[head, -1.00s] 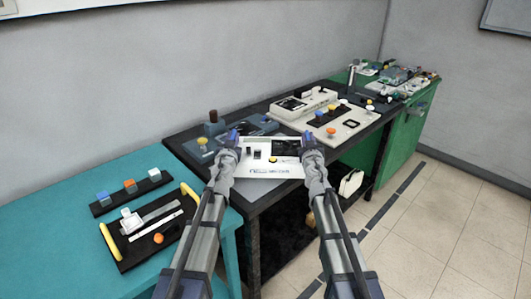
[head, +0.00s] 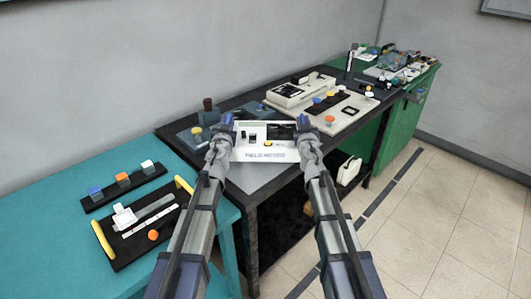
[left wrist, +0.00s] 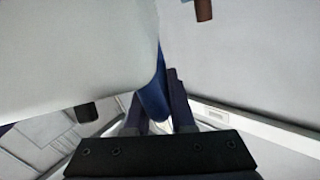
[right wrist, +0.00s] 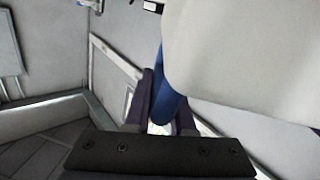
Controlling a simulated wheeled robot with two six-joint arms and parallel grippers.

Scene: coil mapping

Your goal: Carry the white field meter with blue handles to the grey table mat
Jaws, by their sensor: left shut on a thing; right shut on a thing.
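The white field meter (head: 265,154) with dark and yellow controls hangs between my two grippers, tilted with its lettered edge towards me. My left gripper (head: 225,123) is shut on its left blue handle, and my right gripper (head: 303,126) is shut on the right one. The left wrist view shows a blue handle (left wrist: 151,98) between the fingers, and the right wrist view shows the other (right wrist: 169,103). The grey table mat (head: 258,176) lies at the near edge of the black table, partly hidden behind the meter. The meter appears to be above it.
Behind are a dark device with a yellow knob (head: 196,131), a beige panel with knobs (head: 338,119) and a cream instrument (head: 299,90). A teal table (head: 60,212) at left bears a black tray with yellow handles (head: 120,258) and a strip of coloured blocks (head: 123,187).

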